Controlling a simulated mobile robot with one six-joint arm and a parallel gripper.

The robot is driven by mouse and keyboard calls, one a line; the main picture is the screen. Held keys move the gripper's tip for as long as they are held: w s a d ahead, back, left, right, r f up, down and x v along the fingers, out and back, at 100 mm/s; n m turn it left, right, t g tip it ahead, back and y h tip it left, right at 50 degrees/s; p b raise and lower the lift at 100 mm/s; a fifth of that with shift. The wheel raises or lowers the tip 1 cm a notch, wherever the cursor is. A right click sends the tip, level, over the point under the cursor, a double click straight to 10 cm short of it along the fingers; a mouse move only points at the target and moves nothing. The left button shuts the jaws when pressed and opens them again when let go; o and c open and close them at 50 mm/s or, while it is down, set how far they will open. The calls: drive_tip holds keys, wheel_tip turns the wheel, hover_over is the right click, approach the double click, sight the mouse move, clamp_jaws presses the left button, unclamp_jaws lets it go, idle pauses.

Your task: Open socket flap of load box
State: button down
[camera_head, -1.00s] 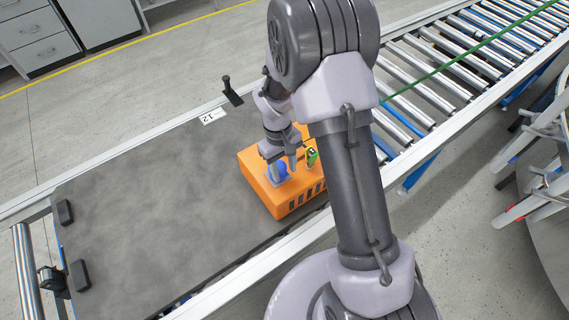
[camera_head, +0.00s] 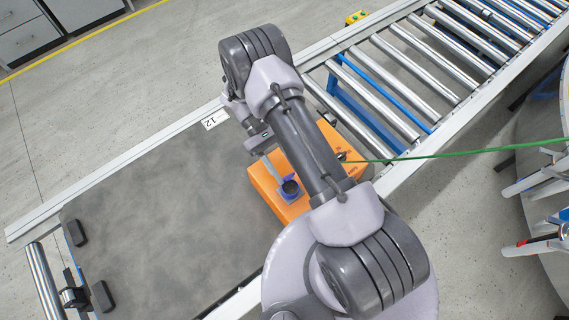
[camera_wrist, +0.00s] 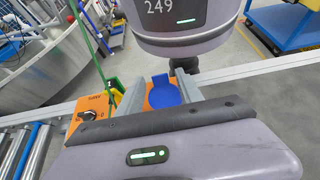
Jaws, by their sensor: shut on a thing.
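The orange load box (camera_head: 268,193) stands on the dark belt, partly hidden behind my arm. Its blue socket (camera_head: 289,187) shows a dark round opening, with the blue socket flap (camera_head: 290,178) looking tilted up at its far edge. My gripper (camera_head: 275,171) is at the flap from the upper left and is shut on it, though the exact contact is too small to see. The orange box (camera_wrist: 88,117) also shows there, with a dark knob.
A label marked 12 (camera_head: 214,120) lies at the belt's far edge. The belt (camera_head: 150,210) left of the box is clear. Black blocks (camera_head: 103,296) stand at its left end.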

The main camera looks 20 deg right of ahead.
drive_tip(key=g+b, duration=0.1)
drive_tip(key=w+g+b, duration=0.1)
drive_tip(key=h+b, duration=0.1)
drive_tip(key=shift+w+a+f+g, duration=0.25)
drive_tip(key=shift+w+a+g, duration=0.1)
drive_tip(key=shift+w+g, duration=0.05)
drive_tip(key=shift+w+r, duration=0.1)
drive_tip(key=c, duration=0.8)
unclamp_jaws()
drive_tip(key=shift+o, duration=0.2)
drive_tip(key=shift+r, duration=0.1)
